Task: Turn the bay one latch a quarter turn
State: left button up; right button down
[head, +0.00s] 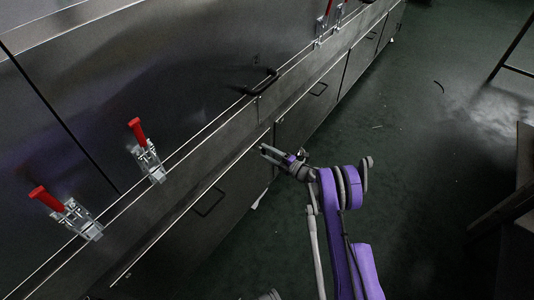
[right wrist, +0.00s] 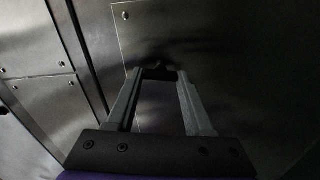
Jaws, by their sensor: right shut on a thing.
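My right gripper (head: 266,151) comes in from the lower right in the head view. It is at the front of the long steel dryer, beside the seam between two lower panels. In the right wrist view its two grey fingers (right wrist: 160,80) reach forward to a steel panel. They are shut on a small dark piece at their tips, which I take to be the bay one latch (right wrist: 160,74). Its shape and turn angle are too dark to read, and no label shows. In the head view the latch cannot be made out at the fingertips.
Red-handled toggle clamps (head: 146,152) (head: 66,211) stand on the dryer's upper wall at left. A black handle (head: 263,82) sticks out above my gripper. Recessed pulls (head: 209,201) mark the lower doors. The green floor (head: 400,180) is mostly open; a dark table stands at far right.

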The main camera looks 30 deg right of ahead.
jog(key=shift+n, duration=0.9)
jog(key=shift+c, duration=1.4)
grip_release()
jog(key=shift+s, duration=0.15)
jog(key=p+v, duration=0.1)
jog(key=v, duration=0.9)
jog(key=shift+s+p, duration=0.3)
jog(key=shift+p, duration=0.1)
jog(key=shift+d, duration=0.1)
